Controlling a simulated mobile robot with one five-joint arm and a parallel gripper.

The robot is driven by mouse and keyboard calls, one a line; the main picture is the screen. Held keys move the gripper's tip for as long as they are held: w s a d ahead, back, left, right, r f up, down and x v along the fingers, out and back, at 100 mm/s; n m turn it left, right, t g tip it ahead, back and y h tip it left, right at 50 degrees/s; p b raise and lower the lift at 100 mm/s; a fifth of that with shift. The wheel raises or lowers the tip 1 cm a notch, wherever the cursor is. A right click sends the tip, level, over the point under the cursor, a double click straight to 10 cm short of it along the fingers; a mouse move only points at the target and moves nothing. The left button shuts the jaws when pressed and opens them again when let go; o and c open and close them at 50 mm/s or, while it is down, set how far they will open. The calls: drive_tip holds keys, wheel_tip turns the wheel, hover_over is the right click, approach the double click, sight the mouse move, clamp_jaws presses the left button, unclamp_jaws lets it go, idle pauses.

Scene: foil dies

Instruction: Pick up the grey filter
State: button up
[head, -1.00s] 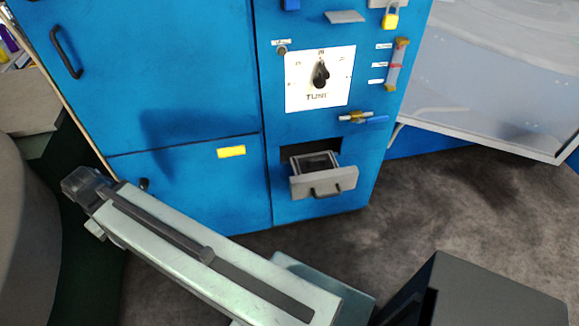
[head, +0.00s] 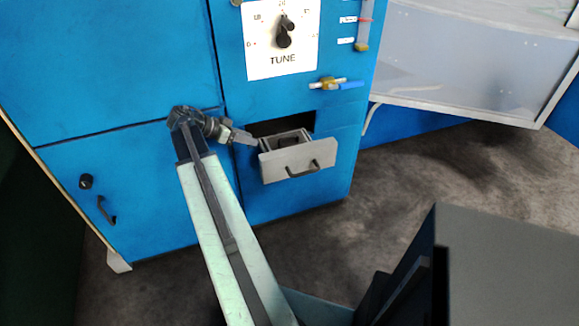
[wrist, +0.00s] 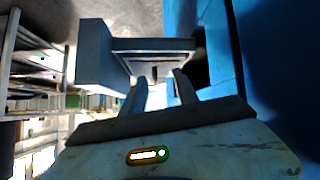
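A grey drawer (head: 297,160) with a dark handle stands pulled out of the blue cabinet; its front also shows in the wrist view (wrist: 93,50). Something grey and dark (head: 288,142) sits in it, mostly hidden by the drawer front; I cannot tell surely whether it is the grey filter. My gripper (head: 250,138) is at the drawer's upper left edge. In the wrist view its two fingers (wrist: 161,80) are apart with the drawer ahead of them. A small dark part shows between the fingertips. Nothing is visibly held.
The blue cabinet (head: 110,70) fills the back, with a TUNE dial panel (head: 283,40) and a brass valve with a blue handle (head: 337,84) above the drawer. A pale glass-like case (head: 460,65) stands at the right. The floor (head: 400,160) right of the drawer is clear.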

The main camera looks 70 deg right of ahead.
sight(288, 137)
drive_tip(key=s+d+m, duration=0.1)
drive_tip(key=s, duration=0.1)
drive_tip(key=s+d+m+g, duration=0.1)
drive_tip(key=s+d, duration=0.1)
drive_tip(key=s+d+m+g+b, duration=0.1)
drive_tip(key=s+d, duration=0.1)
drive_tip(key=shift+s+d, duration=0.1)
drive_tip(key=shift+s, duration=0.2)
drive_tip(key=b+x, duration=0.4)
drive_tip(key=x, duration=0.3)
drive_tip(key=shift+d+f, duration=0.15)
drive_tip(key=shift+f, duration=0.15)
drive_tip(key=shift+s, duration=0.1)
drive_tip(key=shift+r, duration=0.1)
clamp_jaws()
idle(0.3)
